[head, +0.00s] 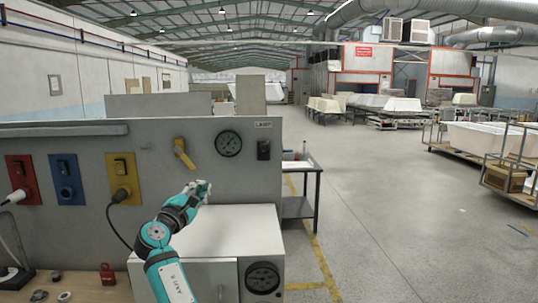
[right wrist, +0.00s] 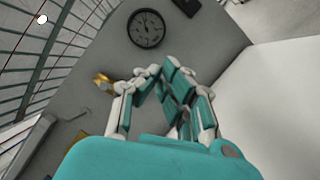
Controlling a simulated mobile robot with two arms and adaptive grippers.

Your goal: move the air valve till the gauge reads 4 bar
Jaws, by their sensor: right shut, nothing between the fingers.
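The yellow valve lever (head: 184,153) sits on the grey panel, its handle slanting down to the right. It also shows in the right wrist view (right wrist: 102,80), partly hidden behind my fingers. A round black gauge (head: 228,143) is just right of the valve; it also shows in the right wrist view (right wrist: 146,28). Its needle is too small to read. My right gripper (head: 203,184) is shut and empty, below and slightly right of the lever, apart from it. Its fingers also show in the right wrist view (right wrist: 163,76). My left gripper is not in view.
Red (head: 23,180), blue (head: 67,180) and yellow (head: 124,178) socket boxes are left of the valve. A black switch (head: 264,150) is right of the upper gauge.

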